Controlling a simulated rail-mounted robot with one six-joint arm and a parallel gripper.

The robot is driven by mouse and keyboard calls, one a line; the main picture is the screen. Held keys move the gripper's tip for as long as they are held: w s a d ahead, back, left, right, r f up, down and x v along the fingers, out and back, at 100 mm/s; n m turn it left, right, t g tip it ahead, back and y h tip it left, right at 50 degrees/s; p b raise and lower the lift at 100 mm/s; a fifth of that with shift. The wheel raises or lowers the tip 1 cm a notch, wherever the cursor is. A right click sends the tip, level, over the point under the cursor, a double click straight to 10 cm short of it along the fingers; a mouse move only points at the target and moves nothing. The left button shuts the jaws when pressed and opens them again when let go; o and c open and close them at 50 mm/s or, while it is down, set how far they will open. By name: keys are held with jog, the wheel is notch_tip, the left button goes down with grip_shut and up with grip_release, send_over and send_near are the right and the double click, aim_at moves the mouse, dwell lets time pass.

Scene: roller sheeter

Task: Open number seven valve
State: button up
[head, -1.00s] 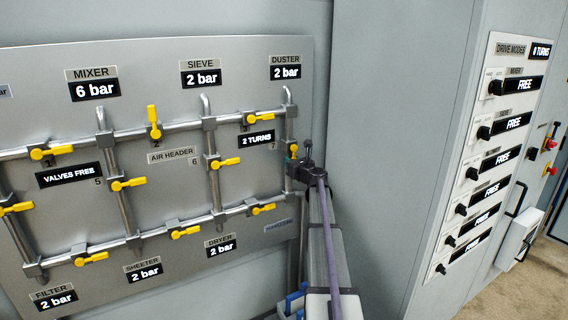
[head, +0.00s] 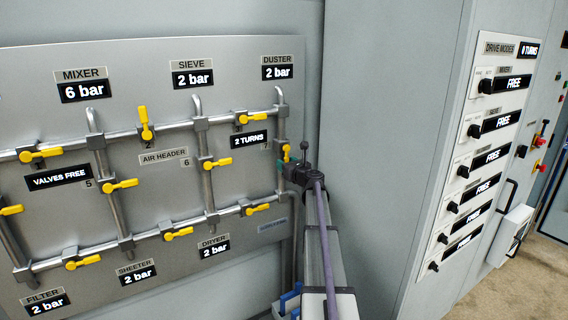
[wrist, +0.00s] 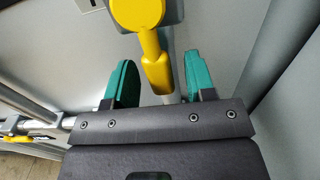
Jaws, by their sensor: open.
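The number seven valve has a yellow handle (head: 287,153) on the right-hand vertical pipe under the DUSTER label, beside a small "7" tag. The handle hangs roughly along the pipe. My gripper (head: 285,165) is at this valve, with its green fingertips close to the handle. In the wrist view the yellow handle (wrist: 154,55) runs down from its hub, and its lower end lies between the two green fingers. My gripper (wrist: 160,82) is open there, with gaps visible on both sides of the handle. A "2 TURNS" display (head: 249,139) is left of the valve.
Several other yellow-handled valves, such as number six (head: 217,163) and number five (head: 120,185), sit on the grey panel (head: 60,120). A display reads VALVES FREE (head: 59,177). A cabinet with drive mode knobs (head: 486,87) stands to the right.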

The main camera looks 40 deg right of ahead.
jog(key=s+a, duration=0.1)
jog(key=s, duration=0.7)
jog(key=shift+s+a, duration=0.2)
jog(key=shift+a, duration=0.1)
jog(key=s+a+f+n+g+y, duration=0.2)
jog(key=a+f+n+g, duration=0.15)
jog(key=a+n, duration=0.45)
jog(key=s+a+f+n+g+y+p, duration=0.1)
jog(key=s+a+f+n+g+y, duration=0.2)
jog(key=a+n, duration=0.5)
jog(key=s+a+f+n+g+y, duration=0.25)
jog(key=a+f+n, duration=0.25)
jog(key=a+n, duration=0.3)
jog(key=s+a+n+g+h+p, duration=0.1)
jog(key=s+a+n+g, duration=0.2)
jog(key=a, duration=0.6)
jog(key=s+a+f+n+g+h, duration=0.1)
jog(key=s+a+n+g+h, duration=0.1)
jog(key=s+a+n, duration=0.4)
jog(key=s+a+f+n+g+h+p, duration=0.1)
jog(key=s+a+n+g, duration=0.2)
jog(key=a, duration=1)
jog(key=shift+s+n+g+p, duration=0.35)
jog(key=shift+s+n, duration=0.3)
jog(key=shift+n, duration=0.45)
